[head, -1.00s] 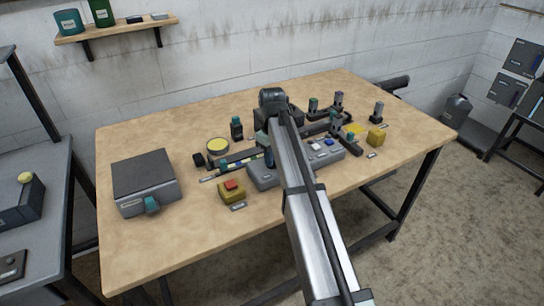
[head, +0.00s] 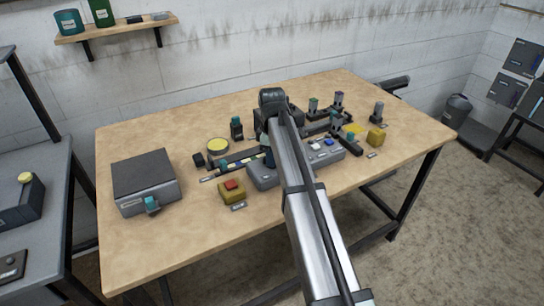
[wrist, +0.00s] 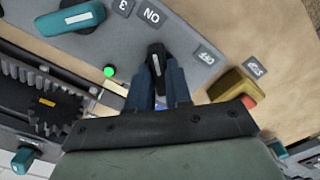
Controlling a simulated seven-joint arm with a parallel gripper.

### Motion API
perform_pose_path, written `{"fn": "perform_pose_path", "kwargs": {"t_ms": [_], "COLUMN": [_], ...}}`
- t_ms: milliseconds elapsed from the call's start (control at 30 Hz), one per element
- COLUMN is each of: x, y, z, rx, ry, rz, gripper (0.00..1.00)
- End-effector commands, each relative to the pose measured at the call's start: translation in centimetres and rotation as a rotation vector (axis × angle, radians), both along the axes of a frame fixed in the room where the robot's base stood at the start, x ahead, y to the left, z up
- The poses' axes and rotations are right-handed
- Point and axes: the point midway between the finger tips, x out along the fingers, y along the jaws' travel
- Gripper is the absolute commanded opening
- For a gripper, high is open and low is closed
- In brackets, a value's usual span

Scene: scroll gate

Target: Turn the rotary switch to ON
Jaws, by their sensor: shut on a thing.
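The rotary switch (wrist: 155,58) is a small black knob with a white line, on a grey panel (wrist: 185,40) in the wrist view. Its white line points roughly toward the ON label (wrist: 151,15). Another label (wrist: 206,57), too small to read surely, sits to its right. My gripper (wrist: 159,74) is shut on the knob, one dark blue finger on each side. A green lamp (wrist: 109,71) is lit to its left. In the head view the grey control box (head: 262,177) shows beside my arm, which hides the switch and my fingers.
A teal knob (wrist: 72,18) is on the same panel at upper left. A yellow box with a red button (head: 231,190) stands close to the control box. A toothed rack (wrist: 35,90) lies left of my gripper. The table's front left is clear.

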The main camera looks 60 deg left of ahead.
Motion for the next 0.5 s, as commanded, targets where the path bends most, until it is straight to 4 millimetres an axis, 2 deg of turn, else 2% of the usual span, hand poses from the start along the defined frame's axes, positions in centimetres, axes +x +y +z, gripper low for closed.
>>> {"fn": "perform_pose_path", "kwargs": {"t_ms": [267,300,500], "x": [0.00,0.00,-0.01], "y": [0.03,0.03,0.02], "z": [0.03,0.03,0.02], "rx": [0.001,0.001,0.000], "ry": [-0.001,-0.001,0.000], "rz": [0.004,0.004,0.003], "gripper": [0.00,0.20,0.39]}}
